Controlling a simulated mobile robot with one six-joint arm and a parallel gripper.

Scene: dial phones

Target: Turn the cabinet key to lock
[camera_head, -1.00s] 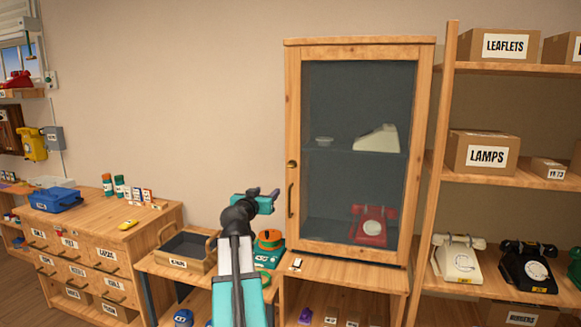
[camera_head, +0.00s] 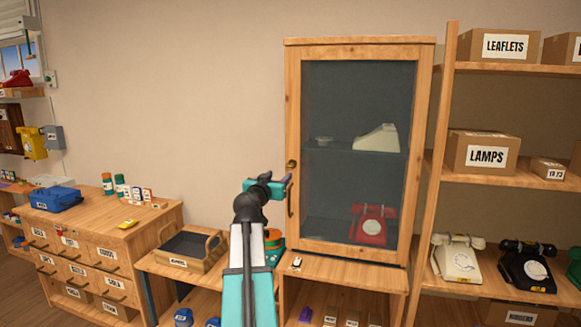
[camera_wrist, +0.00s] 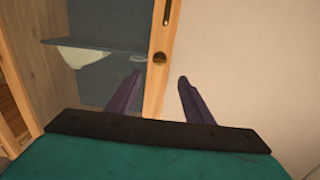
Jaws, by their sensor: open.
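The wooden cabinet (camera_head: 293,110) has a dark glass door, which looks closed. A round brass lock (camera_head: 291,164) sits on the door's left frame, above a dark pull handle (camera_head: 290,200). In the wrist view the lock (camera_wrist: 159,58) shows with a dark mark on it; I cannot make out a separate key there. My gripper (camera_head: 288,180) is open and empty, just below the lock in the head view. In the wrist view my gripper's fingers (camera_wrist: 160,77) stand apart on either side of the door frame's line, short of the lock.
A small white tag with a dark part (camera_head: 297,262) lies on the ledge below the cabinet. A red phone (camera_head: 373,225) and a cream object (camera_head: 377,138) stand behind the glass. A wooden tray (camera_head: 185,245) is at left; shelves with phones and boxes stand at right.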

